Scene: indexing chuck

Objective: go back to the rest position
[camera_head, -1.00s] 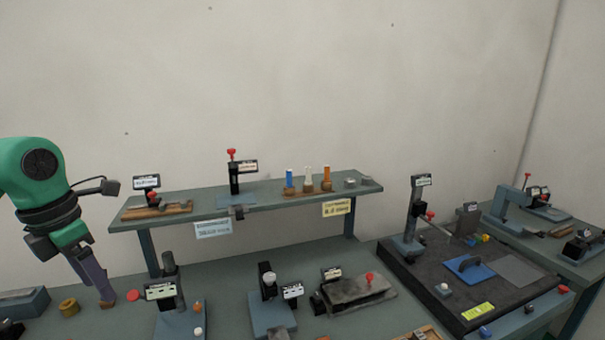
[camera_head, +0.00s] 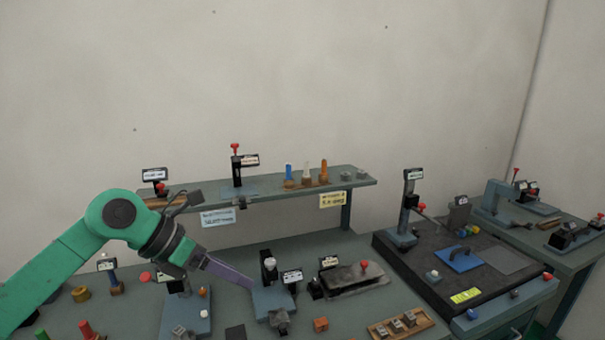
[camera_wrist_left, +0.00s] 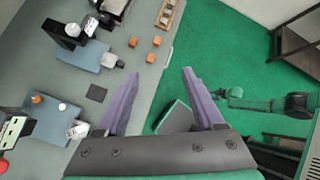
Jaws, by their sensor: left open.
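My left gripper (camera_head: 246,281) reaches in from the left in the head view, its purple fingers near a blue-grey fixture (camera_head: 264,303) with a black post and white knob. In the left wrist view the two purple fingers (camera_wrist_left: 158,84) stand apart with nothing between them. They point over the table's edge, with the fixture (camera_wrist_left: 83,55) to the left. Whether the fingers touch the fixture cannot be told from the head view. A green arm link of mine (camera_wrist_left: 265,103) shows at the right of the wrist view; no right gripper can be made out.
Another blue-grey fixture (camera_head: 195,320) lies below the left arm. Small orange blocks (camera_wrist_left: 156,40) sit near the table edge. A raised shelf (camera_head: 270,197) stands behind, and a dark board (camera_head: 430,280) with fixtures lies right. Green floor (camera_wrist_left: 235,40) is open beyond the edge.

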